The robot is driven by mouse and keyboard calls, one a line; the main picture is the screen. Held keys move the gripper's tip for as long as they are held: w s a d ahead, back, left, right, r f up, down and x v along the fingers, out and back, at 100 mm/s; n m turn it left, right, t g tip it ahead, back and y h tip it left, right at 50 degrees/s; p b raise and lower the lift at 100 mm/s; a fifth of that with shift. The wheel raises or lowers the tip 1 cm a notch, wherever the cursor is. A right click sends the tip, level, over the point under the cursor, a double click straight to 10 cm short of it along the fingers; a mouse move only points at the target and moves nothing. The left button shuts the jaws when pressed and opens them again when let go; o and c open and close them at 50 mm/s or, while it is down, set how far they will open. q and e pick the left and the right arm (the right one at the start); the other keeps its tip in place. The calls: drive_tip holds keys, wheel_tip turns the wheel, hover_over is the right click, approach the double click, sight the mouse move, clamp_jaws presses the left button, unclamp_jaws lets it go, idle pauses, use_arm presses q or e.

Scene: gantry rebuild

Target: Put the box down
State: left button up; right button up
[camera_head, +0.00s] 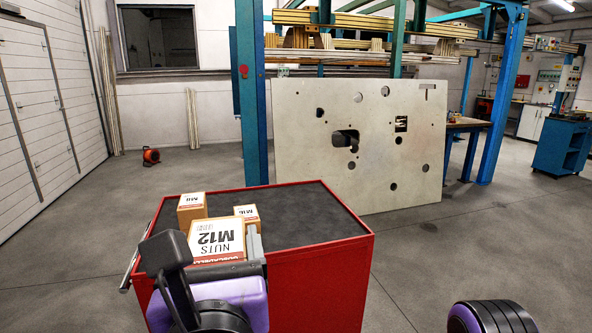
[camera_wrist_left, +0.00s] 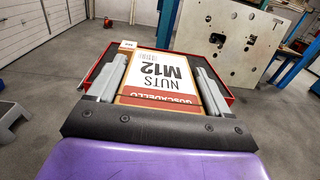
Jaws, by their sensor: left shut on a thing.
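The box (camera_head: 217,240), an orange-brown carton with a white "NUTS M12" label, is between the fingers of my left gripper (camera_head: 222,262). In the left wrist view the box (camera_wrist_left: 158,75) has one grey finger along each side, and the gripper (camera_wrist_left: 160,82) is shut on it. It is over the near left part of the red cart's dark top (camera_head: 312,222). I cannot tell whether its underside touches the top. My right gripper is out of view; only a purple and black part of my right arm shows at the lower right.
Two smaller cartons stand on the cart behind the box: one at the left (camera_head: 191,210) and one marked M16 (camera_head: 247,213). The right part of the cart top is clear. A blue post (camera_head: 252,110) and a pale panel with holes (camera_head: 370,150) stand behind the cart.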

sight(221, 227)
use_arm(q)
drive_tip(key=w, duration=0.1)
drive_tip(key=w+r, duration=0.1)
drive_tip(key=w, duration=0.1)
drive_tip(key=shift+w+a+r+m+h, duration=0.15)
drive_tip(key=shift+w+r+m+h, duration=0.15)
drive_tip(key=shift+r+h, duration=0.1)
drive_tip(key=w, duration=0.1)
drive_tip(key=w+a+f, duration=0.1)
drive_tip(key=w+h, duration=0.1)
drive_tip(key=shift+w+a+f+m, duration=0.15)
drive_tip(key=shift+w+f+m, duration=0.05)
drive_tip(key=shift+m, duration=0.1)
drive_tip(key=w+a+f+m+h, duration=0.1)
drive_tip(key=w+a+f, duration=0.2)
drive_tip(key=f, duration=0.6)
drive_tip(key=w+a+f+m+h, duration=0.1)
drive_tip(key=w+a+f+h, duration=0.15)
drive_tip(key=f, duration=0.65)
drive_tip(key=s+a+f+y, duration=0.1)
drive_tip(key=s+a+f, duration=0.1)
drive_tip(key=f, duration=1.3)
drive_tip(key=shift+s+a+n, duration=0.2)
drive_tip(key=shift+a+n, duration=0.1)
drive_tip(key=shift+a, duration=0.4)
